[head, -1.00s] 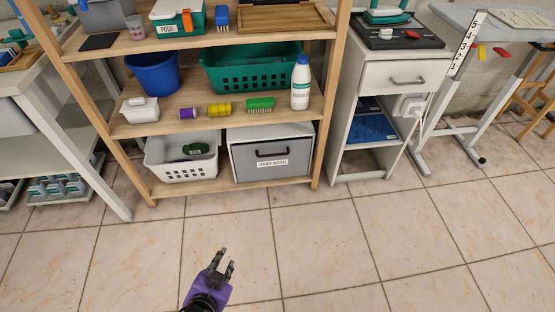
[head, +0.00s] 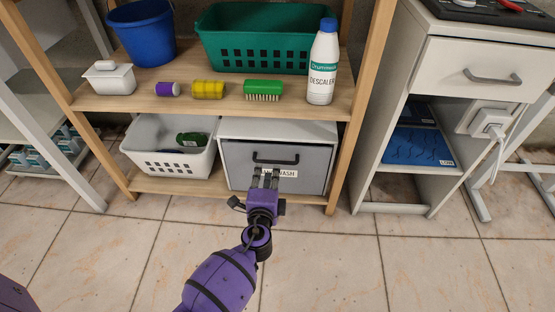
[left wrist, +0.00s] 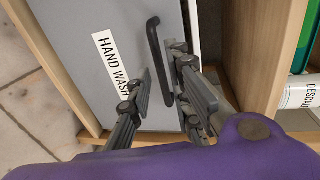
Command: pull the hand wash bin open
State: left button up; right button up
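The hand wash bin (head: 310,172) is a grey-fronted drawer in a white case on the bottom shelf, and its front sits flush in the case. Its dark bar handle (head: 275,159) is near the top of the front; in the left wrist view the handle (left wrist: 155,45) runs upright in the picture. My left gripper (head: 265,178) is at the bin front, just below the handle, and covers part of the HAND WASH label. In the left wrist view its open fingers (left wrist: 163,62) lie on either side of the handle, apart from each other. My right gripper is out of view.
A white basket (head: 165,160) stands left of the bin. The shelf's wooden post (head: 362,110) is close on the right. A white descaler bottle (head: 322,75) and a green brush (head: 263,88) stand above. The tiled floor (head: 330,265) in front is clear.

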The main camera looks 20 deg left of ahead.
aim_at(269, 161)
pick_arm(q)
jog(key=shift+b+x, duration=0.9)
jog(key=shift+x, duration=2.55)
jog(key=shift+a+f, duration=0.1)
jog(key=shift+c, duration=0.5)
grip_shut()
